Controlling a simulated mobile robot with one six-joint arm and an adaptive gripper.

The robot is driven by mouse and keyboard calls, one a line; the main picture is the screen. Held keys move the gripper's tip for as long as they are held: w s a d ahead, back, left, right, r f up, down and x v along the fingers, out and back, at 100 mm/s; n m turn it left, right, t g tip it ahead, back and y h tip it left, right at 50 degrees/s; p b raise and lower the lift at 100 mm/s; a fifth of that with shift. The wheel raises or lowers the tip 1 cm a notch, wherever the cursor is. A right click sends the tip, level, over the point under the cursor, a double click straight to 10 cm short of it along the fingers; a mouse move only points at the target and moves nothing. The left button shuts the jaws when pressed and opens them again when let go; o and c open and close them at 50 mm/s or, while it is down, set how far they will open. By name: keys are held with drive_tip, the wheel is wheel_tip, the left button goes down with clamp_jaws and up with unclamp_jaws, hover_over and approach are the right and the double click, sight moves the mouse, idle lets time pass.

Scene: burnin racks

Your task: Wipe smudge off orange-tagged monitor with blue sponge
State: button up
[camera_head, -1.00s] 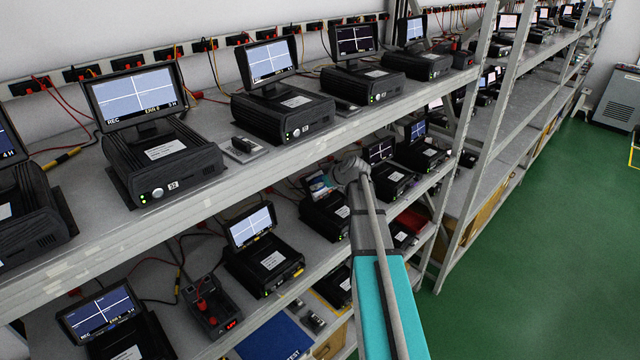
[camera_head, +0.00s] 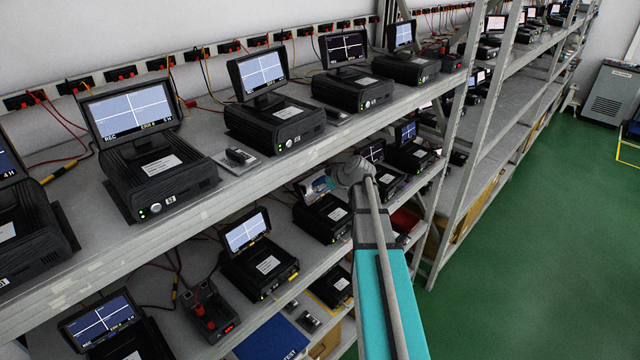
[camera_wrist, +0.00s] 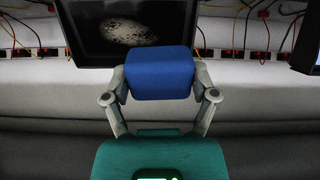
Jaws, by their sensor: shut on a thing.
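In the wrist view my gripper (camera_wrist: 160,78) is shut on a blue sponge (camera_wrist: 160,72), held level between the two fingers. Just beyond and above it is a dark-framed monitor (camera_wrist: 82,50) with a pale, speckled smudge (camera_wrist: 128,33) on its black screen. The sponge overlaps the monitor's lower edge in the picture; I cannot tell whether it touches. In the head view my arm reaches over to the lower shelf, towards a monitor with a mottled screen (camera_head: 316,188). No orange tag can be made out.
The upper shelf (camera_head: 190,212) with several monitor units runs above and left of my arm. More units and a tester (camera_head: 208,312) stand on the lower shelf. A rack post (camera_head: 462,120) rises right of my arm. The green floor (camera_head: 540,230) is clear at the right.

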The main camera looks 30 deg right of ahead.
sight(310, 188)
idle(0.3)
drive_tip(key=p+v, duration=0.2)
drive_tip(key=v, duration=0.1)
idle(0.4)
drive_tip(key=shift+w+f, duration=0.15)
idle(0.5)
drive_tip(key=b+x, duration=0.4)
drive_tip(key=x, duration=0.2)
drive_tip(key=shift+w+f, duration=0.15)
drive_tip(key=shift+f, duration=0.05)
idle(0.3)
drive_tip(key=shift+b+x, duration=0.85)
drive_tip(key=shift+x, duration=0.15)
idle(1.1)
drive_tip(key=shift+w+d+r, duration=0.1)
drive_tip(key=shift+w+d, duration=0.15)
drive_tip(key=shift+d, duration=0.65)
drive_tip(key=shift+w+d+r, duration=0.1)
drive_tip(key=shift+w+d, duration=0.2)
drive_tip(key=shift+d, duration=0.55)
